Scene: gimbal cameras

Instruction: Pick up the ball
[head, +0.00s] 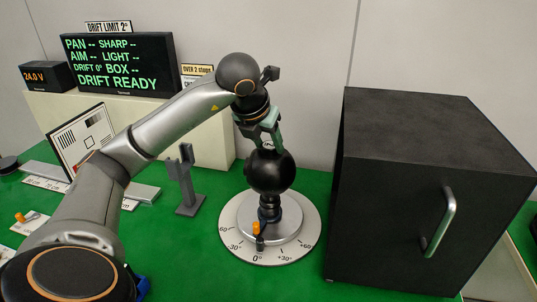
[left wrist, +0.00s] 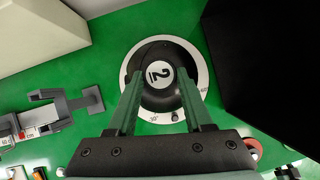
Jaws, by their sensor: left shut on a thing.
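The black ball (head: 270,173) sits on a short black stem above a round dial plate (head: 230,232) marked with angles. My left gripper (head: 266,146) comes down from above, and its green fingers are shut on the upper part of the ball. In the left wrist view the ball (left wrist: 159,97) shows a white disc with a "2" between the two fingers (left wrist: 159,76). The ball still appears to be on its stem; I see no clear gap under it. My right gripper is not in view.
A large black box (head: 390,190) with a metal handle stands close on the right. A grey forked stand (head: 187,185) is left of the dial. Behind are a readout screen (head: 118,65) and a striped chart (head: 82,138). Green table is clear in front of the dial.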

